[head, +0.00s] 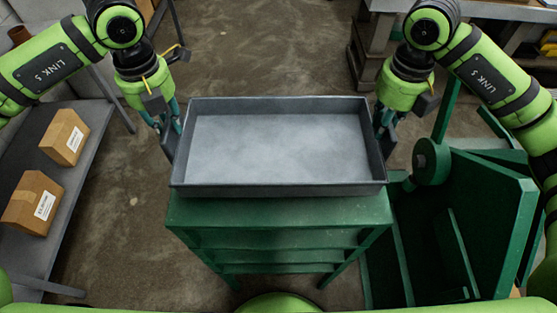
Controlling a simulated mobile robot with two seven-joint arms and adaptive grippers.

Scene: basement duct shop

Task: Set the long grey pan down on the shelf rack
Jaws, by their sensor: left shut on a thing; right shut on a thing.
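The long grey pan (280,145) is a shallow, empty rectangular tray in the middle of the head view. It looks level, with its long side running left to right. The green shelf rack (280,212) stands below it, and the pan covers most of its top. I cannot tell whether the pan touches the rack or hangs just above it. My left gripper (172,135) is shut on the pan's left end. My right gripper (383,130) is shut on its right end. The fingertips are partly hidden by the pan walls.
A grey shelf (75,180) at the left holds two cardboard boxes (64,137) (33,203). A large green machine or cart (470,220) stands close at the rack's right. A workbench (380,30) is at the back right. Bare concrete floor (260,45) lies behind the pan.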

